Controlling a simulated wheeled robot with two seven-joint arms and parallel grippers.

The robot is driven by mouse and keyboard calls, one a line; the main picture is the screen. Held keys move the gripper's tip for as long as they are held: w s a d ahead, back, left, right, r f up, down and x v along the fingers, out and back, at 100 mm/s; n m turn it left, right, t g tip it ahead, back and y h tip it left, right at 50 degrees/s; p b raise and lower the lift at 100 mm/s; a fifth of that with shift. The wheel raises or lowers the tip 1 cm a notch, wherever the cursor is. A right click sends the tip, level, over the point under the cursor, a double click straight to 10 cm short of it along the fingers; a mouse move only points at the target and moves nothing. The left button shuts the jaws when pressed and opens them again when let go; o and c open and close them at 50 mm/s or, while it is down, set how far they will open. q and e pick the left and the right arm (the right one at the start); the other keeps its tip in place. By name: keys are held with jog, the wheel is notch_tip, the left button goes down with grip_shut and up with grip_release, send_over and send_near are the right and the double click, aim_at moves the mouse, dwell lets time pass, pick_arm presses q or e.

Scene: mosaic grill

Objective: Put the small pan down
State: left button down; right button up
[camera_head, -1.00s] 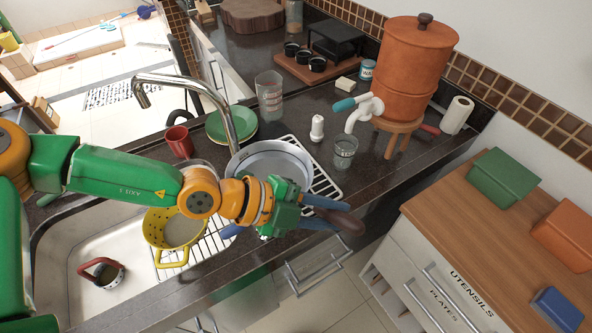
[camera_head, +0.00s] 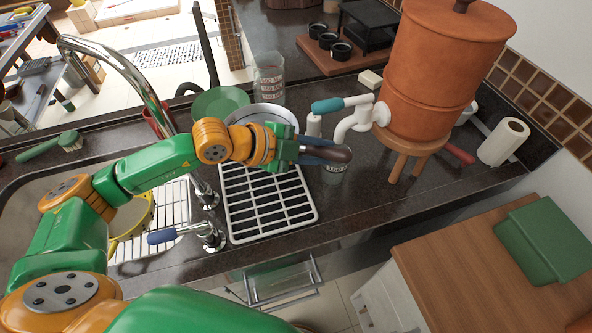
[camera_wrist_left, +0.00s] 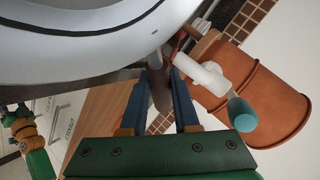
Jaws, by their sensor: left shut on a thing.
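The small pan (camera_head: 262,114) is grey metal and shows in the head view behind my left gripper, over the far part of the counter by the green plates. My left gripper (camera_head: 325,152) is shut on the pan's dark brown handle (camera_head: 340,154). In the left wrist view the handle (camera_wrist_left: 158,92) sits between the blue fingers (camera_wrist_left: 160,100), and the pan's pale side (camera_wrist_left: 80,55) fills the top left. My arm hides much of the pan in the head view. I cannot tell whether its base touches the counter. My right gripper is not seen in the head view.
A white wire rack (camera_head: 268,205) lies empty on the counter in front of the pan. The tall chrome tap (camera_head: 130,75), green plates (camera_head: 218,103), a glass jar (camera_head: 270,75) and the clay water filter (camera_head: 435,75) with its white spout stand close around.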

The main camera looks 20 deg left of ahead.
pick_arm(q)
jog(key=f, duration=0.1)
jog(key=s+a+f, duration=0.1)
jog(key=f, duration=0.3)
jog(key=shift+s+a, duration=0.4)
jog(key=f, duration=0.3)
jog(key=shift+w+d, duration=0.35)
jog(key=shift+d, duration=0.05)
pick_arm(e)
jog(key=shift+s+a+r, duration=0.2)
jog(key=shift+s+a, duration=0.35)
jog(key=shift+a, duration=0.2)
pick_arm(q)
jog(key=c, duration=0.9)
grip_release()
jog(key=shift+s, duration=0.2)
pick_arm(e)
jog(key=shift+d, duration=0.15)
pick_arm(q)
jog(key=shift+w, duration=0.1)
